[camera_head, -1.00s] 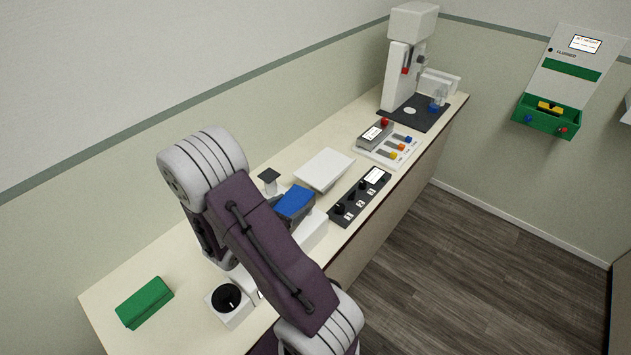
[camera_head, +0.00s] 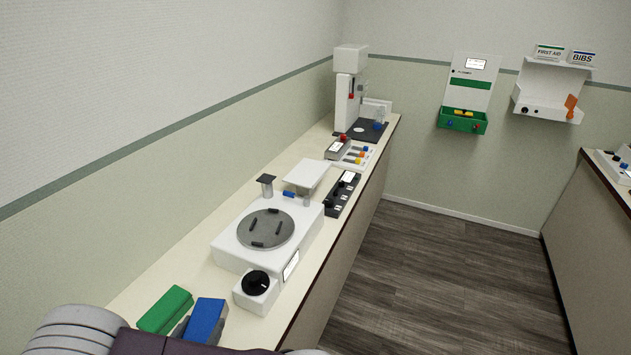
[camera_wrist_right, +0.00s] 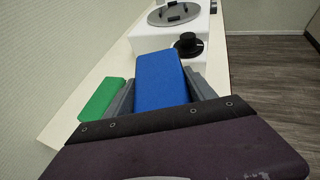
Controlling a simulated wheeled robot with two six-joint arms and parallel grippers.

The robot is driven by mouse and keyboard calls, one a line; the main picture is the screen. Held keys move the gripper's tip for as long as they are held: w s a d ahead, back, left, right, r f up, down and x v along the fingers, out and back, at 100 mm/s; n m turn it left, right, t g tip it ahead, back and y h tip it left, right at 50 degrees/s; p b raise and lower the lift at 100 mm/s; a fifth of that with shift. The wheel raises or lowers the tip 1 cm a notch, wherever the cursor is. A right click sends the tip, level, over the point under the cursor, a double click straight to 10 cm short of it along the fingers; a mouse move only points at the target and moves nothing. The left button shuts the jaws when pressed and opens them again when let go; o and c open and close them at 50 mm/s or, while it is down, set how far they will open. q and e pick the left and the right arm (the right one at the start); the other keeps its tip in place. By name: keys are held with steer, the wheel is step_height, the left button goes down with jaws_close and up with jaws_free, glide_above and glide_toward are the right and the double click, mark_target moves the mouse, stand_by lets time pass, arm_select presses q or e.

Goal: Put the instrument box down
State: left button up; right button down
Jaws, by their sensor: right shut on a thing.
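A blue box (camera_head: 204,321), which I take as the instrument box, is at the near end of the counter in the head view. It also shows in the wrist view (camera_wrist_right: 159,80), between the two grey fingers of my right gripper (camera_wrist_right: 163,96). My right gripper is shut on it. A green box (camera_head: 165,310) lies on the counter (camera_head: 192,276) just left of the blue box. I cannot tell whether the blue box touches the counter. My left gripper is not in view.
A white device with a round grey plate (camera_head: 266,229) and a black knob (camera_head: 256,283) stands beyond the boxes. A white raised tray (camera_head: 308,173), a black control panel (camera_head: 343,194) and a tall white instrument (camera_head: 350,88) stand farther back.

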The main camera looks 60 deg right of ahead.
steer(key=shift+d+f, duration=0.25)
steer(key=shift+d, duration=0.5)
steer(key=shift+a, duration=0.25)
steer(key=shift+w+a+f, duration=0.1)
steer(key=shift+a, duration=0.2)
step_height(320, 180, down, 5)
steer(key=shift+d+r, duration=0.1)
steer(key=shift+d, duration=0.05)
steer(key=shift+d+f, duration=0.1)
steer(key=shift+f, duration=0.25)
step_height(320, 180, down, 4)
steer(key=shift+r, duration=0.1)
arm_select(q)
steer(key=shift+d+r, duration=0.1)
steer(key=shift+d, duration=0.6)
arm_select(e)
steer(key=shift+f, duration=0.2)
